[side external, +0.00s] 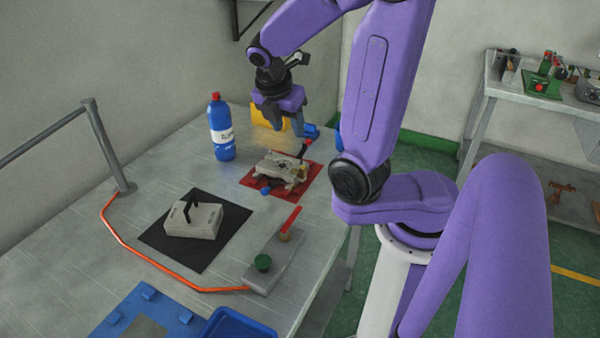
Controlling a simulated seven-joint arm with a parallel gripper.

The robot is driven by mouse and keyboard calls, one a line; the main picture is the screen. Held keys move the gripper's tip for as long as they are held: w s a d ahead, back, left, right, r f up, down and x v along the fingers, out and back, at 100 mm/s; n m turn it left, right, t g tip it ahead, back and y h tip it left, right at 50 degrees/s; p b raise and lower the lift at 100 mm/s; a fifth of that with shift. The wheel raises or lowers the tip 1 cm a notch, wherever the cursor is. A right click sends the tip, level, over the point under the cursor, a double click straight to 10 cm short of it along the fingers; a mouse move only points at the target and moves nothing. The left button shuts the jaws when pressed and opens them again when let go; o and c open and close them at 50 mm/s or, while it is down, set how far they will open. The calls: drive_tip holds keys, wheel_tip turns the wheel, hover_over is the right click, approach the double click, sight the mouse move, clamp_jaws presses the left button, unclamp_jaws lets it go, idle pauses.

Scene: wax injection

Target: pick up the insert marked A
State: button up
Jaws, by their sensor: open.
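No letter A is legible in this view, so I cannot tell which part is the insert marked A. A beige block (194,219) with a black upright handle lies on a black mat (165,248). A beige mould-like fixture (279,167) with a dark red-tipped lever and a blue knob sits on a red mat (253,184). My gripper (288,127) points down above the table, behind the fixture and apart from it. It is open, and I see nothing held between its fingers.
A blue bottle (221,130) stands left of the fixture. A yellow object (262,117) is behind my gripper. A grey plate (283,262) carries a green knob and red handle. An orange hose (144,257) runs along the table. A blue tray (237,328) sits at the front.

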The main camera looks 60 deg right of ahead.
sight(303, 167)
drive_tip(key=shift+x, duration=8.7)
drive_tip(key=shift+d, duration=0.2)
clamp_jaws()
